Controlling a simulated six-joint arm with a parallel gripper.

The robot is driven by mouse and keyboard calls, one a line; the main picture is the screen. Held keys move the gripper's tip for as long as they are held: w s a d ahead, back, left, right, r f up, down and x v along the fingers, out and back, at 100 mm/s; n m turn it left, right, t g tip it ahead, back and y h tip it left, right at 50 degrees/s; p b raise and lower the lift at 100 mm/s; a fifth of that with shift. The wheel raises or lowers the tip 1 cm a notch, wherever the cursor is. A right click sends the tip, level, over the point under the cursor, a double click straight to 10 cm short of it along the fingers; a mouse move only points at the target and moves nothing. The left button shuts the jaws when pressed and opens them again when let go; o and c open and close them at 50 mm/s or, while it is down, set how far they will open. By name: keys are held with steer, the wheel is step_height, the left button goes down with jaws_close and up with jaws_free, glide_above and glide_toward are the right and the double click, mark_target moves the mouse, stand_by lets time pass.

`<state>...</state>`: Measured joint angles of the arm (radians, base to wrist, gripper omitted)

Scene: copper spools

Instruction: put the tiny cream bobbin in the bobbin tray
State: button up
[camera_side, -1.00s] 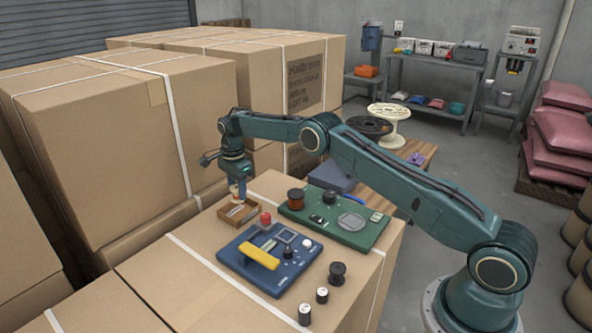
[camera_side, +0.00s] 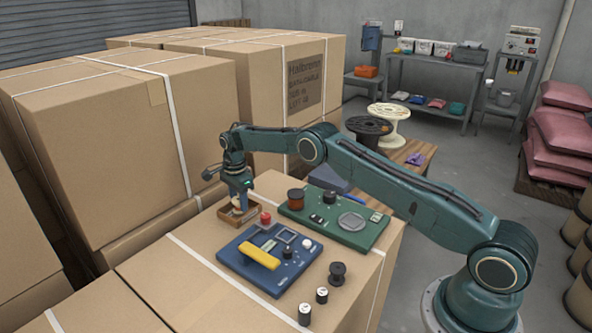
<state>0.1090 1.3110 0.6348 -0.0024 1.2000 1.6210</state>
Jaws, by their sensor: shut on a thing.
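The bobbin tray (camera_side: 229,220) is a small brown wooden box at the left rear of the carton top. My gripper (camera_side: 241,204) points down over it, with its fingertips low at the tray opening. It is shut on the tiny cream bobbin (camera_side: 237,203), which shows as a small pale patch at the fingers. The fingers partly hide the bobbin, and I cannot tell whether it touches the tray floor.
A red knob (camera_side: 265,218) stands close right of the tray. A blue panel (camera_side: 265,283) with a yellow handle and a green board (camera_side: 345,237) with a copper spool (camera_side: 296,198) lie nearby.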

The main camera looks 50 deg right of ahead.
mark_target(238, 199)
steer(key=shift+f, duration=0.4)
steer(key=o, duration=0.8)
step_height(238, 199, up, 13)
steer(key=shift+r, duration=0.1)
stand_by(0.8)
